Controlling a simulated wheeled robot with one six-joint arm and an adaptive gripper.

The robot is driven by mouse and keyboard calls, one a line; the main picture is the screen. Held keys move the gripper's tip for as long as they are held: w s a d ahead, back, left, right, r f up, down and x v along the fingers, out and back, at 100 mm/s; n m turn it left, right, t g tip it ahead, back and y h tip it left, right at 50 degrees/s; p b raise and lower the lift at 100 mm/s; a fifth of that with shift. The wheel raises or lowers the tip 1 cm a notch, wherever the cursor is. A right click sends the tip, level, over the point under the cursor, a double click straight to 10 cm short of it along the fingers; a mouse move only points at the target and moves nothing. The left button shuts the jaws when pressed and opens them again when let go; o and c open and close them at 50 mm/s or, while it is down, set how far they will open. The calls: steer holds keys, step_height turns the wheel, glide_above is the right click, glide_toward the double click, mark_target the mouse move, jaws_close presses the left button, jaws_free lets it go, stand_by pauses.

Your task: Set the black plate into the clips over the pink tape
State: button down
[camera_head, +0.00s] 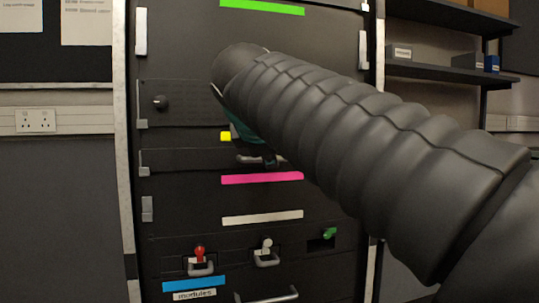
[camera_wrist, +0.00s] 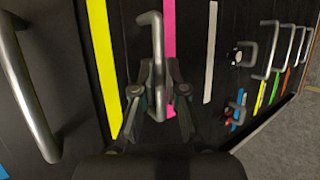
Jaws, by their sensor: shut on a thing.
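My gripper (camera_wrist: 158,98) is shut on a silver bar handle (camera_wrist: 157,40) in the wrist view. In the head view my arm hides most of my gripper (camera_head: 266,158), and a little of the handle (camera_head: 246,159) shows. The handle seems to belong to a black plate (camera_head: 190,161), a low dark panel across the rack. The pink tape (camera_head: 262,178) lies just below the plate, and beside the handle in the wrist view (camera_wrist: 169,20). Grey clips (camera_head: 147,208) line the rack's left side. Whether the plate touches the clips cannot be told; its right end is hidden.
Yellow tape (camera_head: 226,136) shows above the plate, white tape (camera_head: 262,217) below the pink. Lower are a red knob (camera_head: 199,252), a green knob (camera_head: 329,233) and another handle (camera_head: 268,297). In the wrist view a large handle (camera_wrist: 28,90) stands left of my gripper.

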steer(key=shift+f, duration=0.1)
steer(key=c, duration=1.2)
jaws_free()
steer(key=shift+w, duration=0.1)
steer(key=shift+o, duration=0.2)
steer(key=s+d+f+v, duration=0.1)
steer(key=v, duration=0.7)
steer(key=s+d+f+v, duration=0.1)
steer(key=v, duration=0.8)
steer(key=shift+s+d+f, duration=0.2)
steer(key=shift+f, duration=0.05)
